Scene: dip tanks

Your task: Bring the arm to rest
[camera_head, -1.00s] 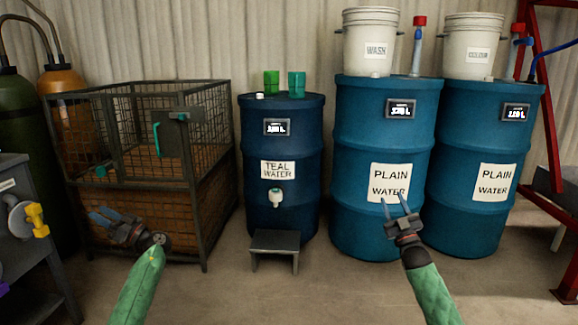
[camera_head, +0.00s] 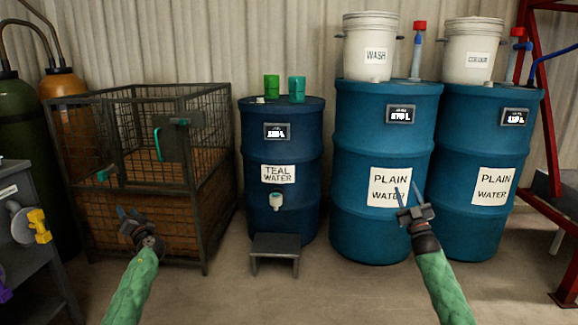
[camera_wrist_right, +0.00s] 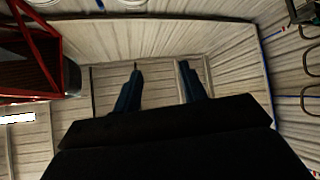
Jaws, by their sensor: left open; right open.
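My left gripper (camera_head: 130,220) is open and empty in front of the mesh cage at the left of the head view. Its green-sleeved arm comes up from the bottom edge. My right gripper (camera_head: 410,198) is open and empty, its fingers pointing up in front of a blue barrel marked PLAIN WATER (camera_head: 384,235). In the right wrist view the two fingers of the right gripper (camera_wrist_right: 160,85) stand apart with nothing between them, the corrugated wall behind.
The mesh cage (camera_head: 130,235) stands at left. The front floor is clear.

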